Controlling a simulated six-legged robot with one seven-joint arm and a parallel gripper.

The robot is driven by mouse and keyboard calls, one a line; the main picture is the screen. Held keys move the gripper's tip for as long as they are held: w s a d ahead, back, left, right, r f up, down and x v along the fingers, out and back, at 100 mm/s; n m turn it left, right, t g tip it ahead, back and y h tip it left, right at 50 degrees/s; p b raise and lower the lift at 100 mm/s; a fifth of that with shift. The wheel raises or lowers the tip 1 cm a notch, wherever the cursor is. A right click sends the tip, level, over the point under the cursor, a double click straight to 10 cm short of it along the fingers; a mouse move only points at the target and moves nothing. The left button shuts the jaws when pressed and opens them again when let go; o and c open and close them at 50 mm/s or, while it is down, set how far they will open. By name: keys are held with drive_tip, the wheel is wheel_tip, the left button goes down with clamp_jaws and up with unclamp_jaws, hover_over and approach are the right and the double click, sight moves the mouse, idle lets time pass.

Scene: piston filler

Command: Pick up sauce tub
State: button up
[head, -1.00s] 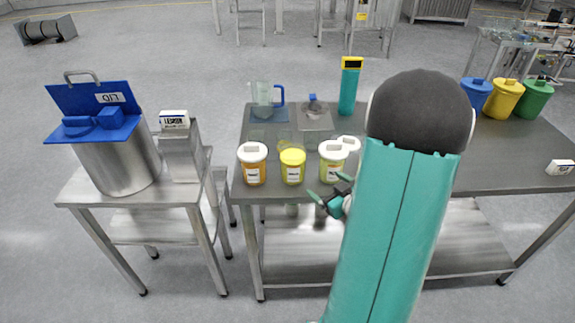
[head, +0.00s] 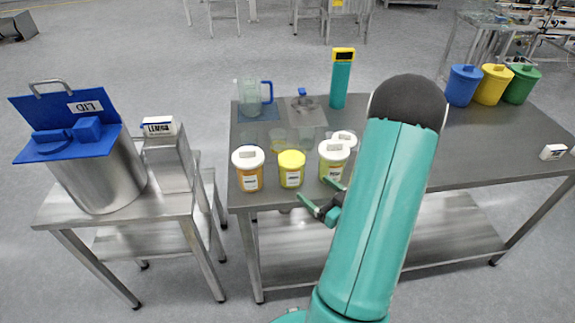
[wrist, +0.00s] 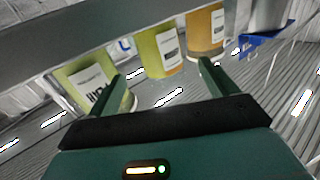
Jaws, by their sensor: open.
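Three labelled tubs stand in a row at the front edge of the steel table: an orange tub with a white lid (head: 248,180), a yellow tub with a yellow lid (head: 291,178), and a yellow-green tub with a white lid (head: 332,168). I cannot tell which is the sauce tub. My gripper (head: 316,196) is open and empty, just in front of the table edge, below the yellow and yellow-green tubs. In the wrist view the yellow-green tub (wrist: 85,82) is by the left finger, the yellow tub (wrist: 170,62) between the fingers, the orange tub (wrist: 202,38) beyond the right finger.
Behind the tubs stand clear cups, a blue-handled jug (head: 250,97), a scale-like plate (head: 306,112) and a teal bottle (head: 341,82). Blue, yellow and green bins (head: 491,86) stand at the right. A steel pot (head: 105,180) with a blue lid is on a left stand.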

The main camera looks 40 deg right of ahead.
sight(292, 168)
drive_tip(key=w, duration=1.1)
drive_tip(key=shift+w+d, duration=0.2)
drive_tip(key=shift+w, duration=0.1)
drive_tip(key=c, duration=1)
drive_tip(key=shift+r, duration=0.1)
drive_tip(key=shift+c, duration=0.8)
drive_tip(key=shift+r, duration=0.1)
